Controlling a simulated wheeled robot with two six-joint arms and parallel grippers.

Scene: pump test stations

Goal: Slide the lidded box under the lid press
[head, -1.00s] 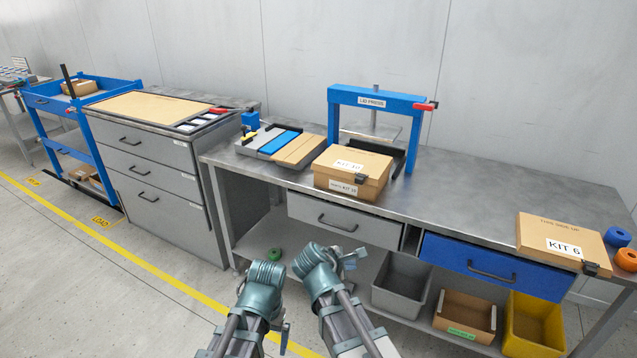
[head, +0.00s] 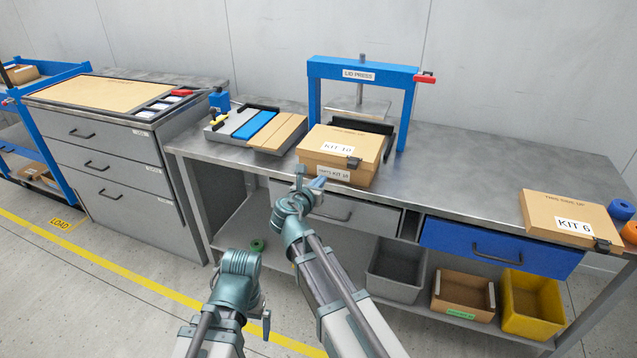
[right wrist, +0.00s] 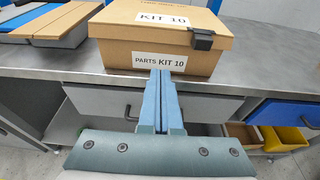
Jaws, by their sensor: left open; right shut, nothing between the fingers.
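The lidded box (head: 340,154), a brown carton labelled KIT 10 with a black clasp, stands on the steel bench in front of the blue lid press (head: 362,72). Its lid is on. The box also shows in the right wrist view (right wrist: 160,45). The press plate (head: 358,106) is raised behind the box. My right gripper (head: 312,182) is shut and empty, just in front of the box's near face; in the right wrist view its fingertips (right wrist: 161,75) are at the face's lower edge. I cannot tell if they touch. My left gripper (head: 248,268) is low in front of the bench, away from the box.
A tray with blue and tan strips (head: 256,126) lies left of the box. A KIT 6 carton (head: 566,218) and blue (head: 621,209) and orange rolls are at the bench's right end. The bench top (head: 460,170) between is clear. Bins sit on the shelf below.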

